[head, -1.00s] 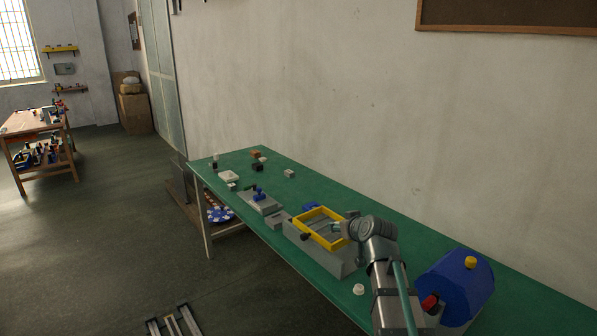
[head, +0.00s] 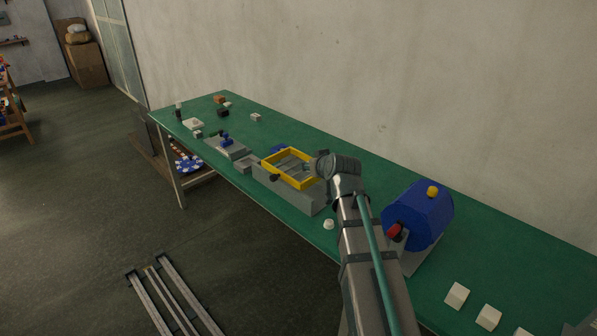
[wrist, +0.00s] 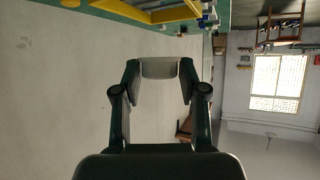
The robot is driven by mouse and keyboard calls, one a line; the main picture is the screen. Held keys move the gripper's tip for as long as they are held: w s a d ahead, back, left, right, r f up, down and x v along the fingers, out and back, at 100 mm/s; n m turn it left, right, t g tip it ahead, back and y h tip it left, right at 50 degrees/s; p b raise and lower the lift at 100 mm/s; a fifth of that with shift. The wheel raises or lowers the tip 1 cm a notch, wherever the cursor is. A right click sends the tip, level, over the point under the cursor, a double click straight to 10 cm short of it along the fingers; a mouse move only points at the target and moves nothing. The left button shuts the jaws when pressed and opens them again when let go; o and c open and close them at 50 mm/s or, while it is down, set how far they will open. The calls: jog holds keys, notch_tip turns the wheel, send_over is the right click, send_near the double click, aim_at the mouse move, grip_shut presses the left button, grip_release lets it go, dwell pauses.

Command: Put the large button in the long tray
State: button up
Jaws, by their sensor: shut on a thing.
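My gripper (wrist: 160,80) is shut on a pale grey piece (wrist: 160,68), which fills the gap between its fingertips in the wrist view. I cannot tell its full shape, nor be sure that it is the large button. In the head view my wrist hides most of the gripper, close to a yellow rectangular frame (head: 290,183) on a long grey base (head: 300,195). The same yellow frame shows at the top edge of the wrist view (wrist: 175,13). I cannot tell for certain which thing is the long tray.
A blue drum-like machine (head: 420,213) with red and yellow knobs stands right of my arm. A small white round piece (head: 328,224) lies near the front edge of the green table (head: 520,255). White blocks (head: 457,295) lie at lower right. Small parts crowd the far end.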

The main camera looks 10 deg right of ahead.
jog(key=a+n+y, duration=0.2)
jog(key=a, duration=0.1)
jog(key=shift+w+r+n+g+y, duration=0.25)
jog(key=shift+r+n+g+y, duration=0.05)
jog(key=shift+n+g+y, duration=0.1)
jog(key=w+f+p, duration=0.1)
jog(key=w+f, duration=0.1)
jog(key=w, duration=0.2)
jog(key=w+d+f+p, duration=0.1)
jog(key=w+f, duration=0.2)
jog(key=w, duration=0.1)
jog(key=w+d+f+p, duration=0.1)
jog(key=w+f, duration=0.2)
jog(key=w, duration=0.1)
jog(key=shift+w+d+p, duration=0.2)
jog(key=shift+p, duration=0.15)
jog(key=shift+w+d+f+p, duration=0.1)
jog(key=shift+w+f+p, duration=0.2)
jog(key=shift+f, duration=0.9)
jog(key=shift+w+d+f+p, duration=0.15)
jog(key=shift+w+f, duration=0.2)
jog(key=shift+f, duration=0.8)
jog(key=shift+a+f+b, duration=0.1)
jog(key=shift+f+b, duration=0.15)
jog(key=shift+b, duration=0.1)
